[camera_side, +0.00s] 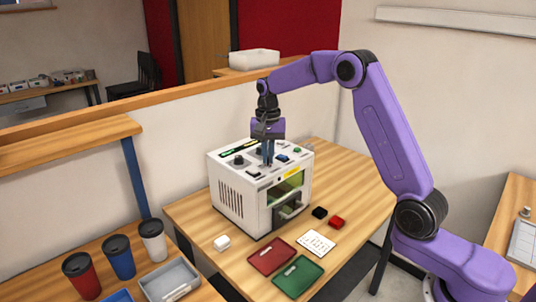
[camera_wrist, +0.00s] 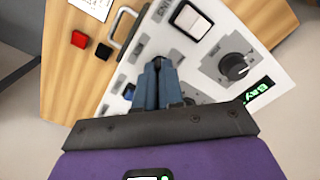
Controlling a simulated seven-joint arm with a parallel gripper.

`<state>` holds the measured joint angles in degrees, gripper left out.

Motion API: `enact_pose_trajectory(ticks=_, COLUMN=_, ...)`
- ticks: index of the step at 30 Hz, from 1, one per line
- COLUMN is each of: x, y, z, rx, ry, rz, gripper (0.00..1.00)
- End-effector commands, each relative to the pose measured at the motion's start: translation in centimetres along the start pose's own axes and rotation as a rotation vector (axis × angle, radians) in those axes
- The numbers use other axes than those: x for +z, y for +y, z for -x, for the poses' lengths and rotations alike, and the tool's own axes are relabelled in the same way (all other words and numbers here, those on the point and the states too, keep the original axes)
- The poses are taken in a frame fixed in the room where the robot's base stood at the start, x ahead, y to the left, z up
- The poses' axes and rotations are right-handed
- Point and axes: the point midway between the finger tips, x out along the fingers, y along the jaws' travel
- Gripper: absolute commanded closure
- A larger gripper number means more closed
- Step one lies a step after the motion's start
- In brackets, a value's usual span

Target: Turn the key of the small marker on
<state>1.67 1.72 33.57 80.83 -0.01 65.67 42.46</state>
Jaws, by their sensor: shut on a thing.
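The small marker (camera_side: 228,201) is a white box with side vents and a front door, standing on the wooden table. Its top panel also shows in the wrist view (camera_wrist: 210,85). My gripper (camera_side: 267,161) points down onto the middle of this panel. In the wrist view my gripper's blue fingers (camera_wrist: 160,66) are close together, shut on a small dark piece at the panel, which looks like the key. The fingers hide most of it, so I cannot tell which way it is turned.
A door handle (camera_side: 288,211) sticks out in front. Red (camera_side: 271,257) and green (camera_side: 297,278) trays lie before the marker.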

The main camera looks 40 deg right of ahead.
Motion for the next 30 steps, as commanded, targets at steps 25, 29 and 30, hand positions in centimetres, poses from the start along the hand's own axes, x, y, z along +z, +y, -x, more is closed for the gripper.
enact_pose_trajectory(ticks=25, x=-0.1, y=-0.1, z=6.0, rx=-0.007, ry=0.007, rz=-0.001, gripper=0.67)
enact_pose_trajectory(ticks=29, x=-0.1, y=-0.1, z=8.7, rx=-0.006, ry=0.007, rz=-0.001, gripper=0.67)
enact_pose_trajectory(ticks=30, x=-0.1, y=-0.1, z=9.5, rx=-0.006, ry=0.006, rz=-0.001, gripper=0.67)
